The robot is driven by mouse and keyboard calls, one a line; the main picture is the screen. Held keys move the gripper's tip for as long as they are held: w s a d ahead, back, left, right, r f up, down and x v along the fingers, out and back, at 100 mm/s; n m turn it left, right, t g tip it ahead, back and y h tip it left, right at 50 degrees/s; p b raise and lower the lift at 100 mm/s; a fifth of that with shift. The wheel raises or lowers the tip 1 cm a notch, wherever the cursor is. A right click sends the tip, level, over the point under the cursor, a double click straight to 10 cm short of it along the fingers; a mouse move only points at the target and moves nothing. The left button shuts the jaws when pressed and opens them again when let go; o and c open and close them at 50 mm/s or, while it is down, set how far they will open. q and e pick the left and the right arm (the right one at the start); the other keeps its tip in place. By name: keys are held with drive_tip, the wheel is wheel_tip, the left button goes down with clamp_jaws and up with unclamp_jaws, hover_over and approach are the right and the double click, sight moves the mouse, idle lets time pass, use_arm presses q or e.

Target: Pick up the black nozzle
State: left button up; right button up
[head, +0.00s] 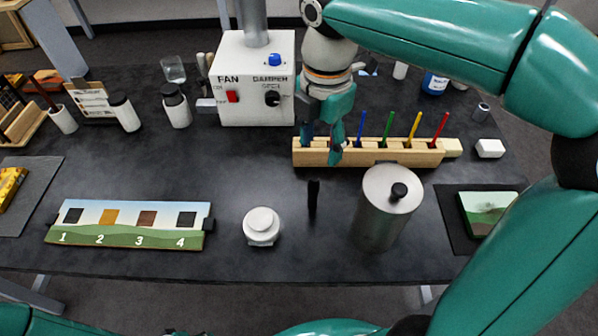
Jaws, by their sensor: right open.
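A small black upright piece (313,197), which looks like the black nozzle, stands on the dark table between a white round-lidded jar (261,226) and a steel canister (378,218). My right gripper (322,148) hangs down behind it, higher in the picture, in front of the wooden marker rack. Its fingers are apart, with nothing seen between them. It is not touching the black piece. Of my left arm only a bit of teal shows at the bottom left edge; its gripper is out of view.
The wooden rack (420,156) holds coloured sticks. A white fan and damper box (255,85) stands at the back. A numbered painted panel (128,238) lies at left. A green picture (482,212) lies on a dark mat at right. Table between panel and jar is clear.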

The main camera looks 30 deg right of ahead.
sight(316, 178)
drive_tip(key=f, duration=0.7)
drive_tip(key=f+b, duration=0.1)
drive_tip(key=f, duration=0.2)
drive_tip(key=shift+w+f, duration=0.2)
drive_tip(key=shift+w, duration=0.15)
drive_tip(key=shift+s+f, duration=0.1)
drive_tip(key=shift+f, duration=0.65)
wheel_tip(316, 178, down, 5)
drive_tip(key=shift+a, duration=0.1)
clamp_jaws()
